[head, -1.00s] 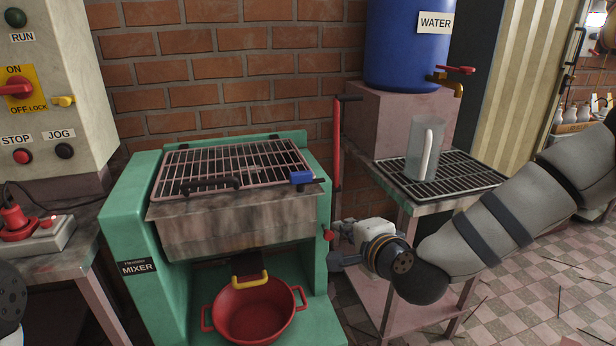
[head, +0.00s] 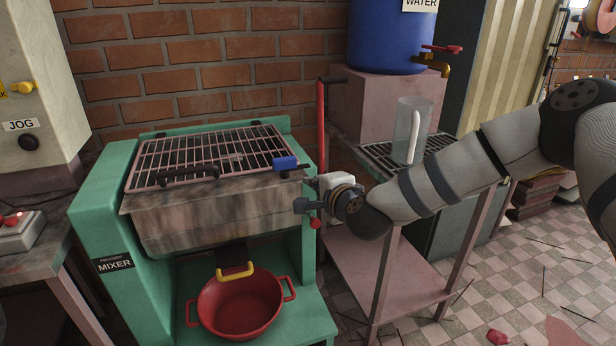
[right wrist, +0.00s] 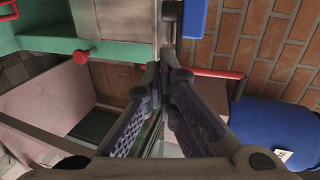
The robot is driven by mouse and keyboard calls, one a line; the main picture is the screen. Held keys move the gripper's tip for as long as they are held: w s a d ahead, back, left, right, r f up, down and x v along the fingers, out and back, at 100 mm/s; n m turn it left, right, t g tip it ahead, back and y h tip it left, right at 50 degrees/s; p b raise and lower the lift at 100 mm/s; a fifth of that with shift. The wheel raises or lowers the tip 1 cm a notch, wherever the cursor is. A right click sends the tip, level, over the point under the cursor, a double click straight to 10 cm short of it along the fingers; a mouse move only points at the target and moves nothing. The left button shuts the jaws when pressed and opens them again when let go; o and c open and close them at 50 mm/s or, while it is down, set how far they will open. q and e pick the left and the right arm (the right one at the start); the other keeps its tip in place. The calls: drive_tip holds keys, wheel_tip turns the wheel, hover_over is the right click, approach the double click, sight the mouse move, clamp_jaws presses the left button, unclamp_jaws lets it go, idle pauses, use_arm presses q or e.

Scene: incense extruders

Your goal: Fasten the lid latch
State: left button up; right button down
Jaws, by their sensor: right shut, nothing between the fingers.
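The mixer (head: 90,225) is a green machine with a grey metal trough. Its barred lid (head: 215,155) lies down over the trough, with a black handle near its front edge. The latch, with a blue grip (head: 285,163), sits at the lid's front right corner. The blue grip also shows at the top of the right wrist view (right wrist: 194,18). My right gripper (head: 300,205) is shut and empty beside the trough's right end, just below the latch. In the right wrist view its fingertips (right wrist: 163,72) are together near the trough's edge. My left gripper is out of view.
A red bowl (head: 240,306) stands under the yellow-handled outlet (head: 235,270). A red lever (head: 321,125) rises behind the mixer's right side. A pink stand (head: 385,265) carries a clear jug (head: 408,130) and a blue water barrel (head: 390,40). A control cabinet (head: 30,90) stands at the left.

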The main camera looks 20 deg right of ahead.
sight(292, 167)
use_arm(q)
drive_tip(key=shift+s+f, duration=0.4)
use_arm(e)
drive_tip(key=shift+w, duration=2.3)
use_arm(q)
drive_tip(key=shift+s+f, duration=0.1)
use_arm(e)
drive_tip(key=shift+f, duration=0.15)
drive_tip(key=shift+d+f+b, duration=0.1)
drive_tip(key=shift+b, duration=0.3)
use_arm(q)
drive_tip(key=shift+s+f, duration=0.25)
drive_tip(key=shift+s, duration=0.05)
use_arm(e)
drive_tip(key=shift+w+n+y, duration=0.15)
drive_tip(key=shift+n+y, duration=0.25)
drive_tip(key=shift+y, duration=0.1)
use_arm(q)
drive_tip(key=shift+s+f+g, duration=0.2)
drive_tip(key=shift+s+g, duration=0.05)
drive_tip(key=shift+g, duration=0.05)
use_arm(e)
drive_tip(key=shift+w+d, duration=0.1)
